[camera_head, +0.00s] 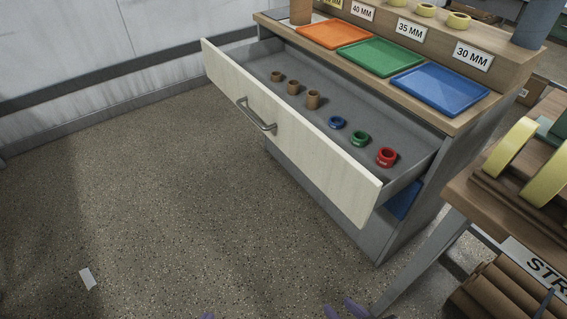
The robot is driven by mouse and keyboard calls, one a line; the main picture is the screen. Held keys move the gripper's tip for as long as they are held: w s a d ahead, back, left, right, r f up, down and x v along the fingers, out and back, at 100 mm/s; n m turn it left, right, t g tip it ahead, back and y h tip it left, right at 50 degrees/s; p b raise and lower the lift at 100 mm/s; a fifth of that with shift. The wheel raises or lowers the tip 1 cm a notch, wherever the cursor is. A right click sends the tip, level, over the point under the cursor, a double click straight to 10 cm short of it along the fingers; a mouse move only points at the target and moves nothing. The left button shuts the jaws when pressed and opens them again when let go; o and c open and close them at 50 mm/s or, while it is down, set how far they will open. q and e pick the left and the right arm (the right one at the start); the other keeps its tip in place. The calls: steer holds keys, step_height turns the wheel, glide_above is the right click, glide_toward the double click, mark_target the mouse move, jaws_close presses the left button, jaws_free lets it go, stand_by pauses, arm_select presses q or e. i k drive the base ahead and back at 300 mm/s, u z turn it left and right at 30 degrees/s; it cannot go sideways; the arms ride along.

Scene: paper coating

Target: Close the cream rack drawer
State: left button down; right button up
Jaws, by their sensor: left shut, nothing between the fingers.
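The cream rack drawer (300,125) is pulled well out of the grey cabinet (375,240). Its pale front panel has a metal bar handle (257,115) near the middle. Inside the drawer are brown rings (293,87) and a blue (337,122), a green (359,139) and a red ring (386,157). My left gripper (207,316) shows only as a small purple tip at the bottom edge; it is shut and empty. My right gripper (346,309) shows as purple tips at the bottom edge, mostly cut off. Both are well apart from the drawer and handle.
Orange (334,34), green (384,57) and blue trays (440,88) sit on the cabinet top. A wooden bench (480,200) with yellow rolls stands at the right. The speckled floor (170,200) before the drawer is clear except for a small white piece (87,279).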

mark_target(350, 176)
steer(key=u, duration=0.75)
steer(key=i, duration=0.45)
steer(key=z, duration=2)
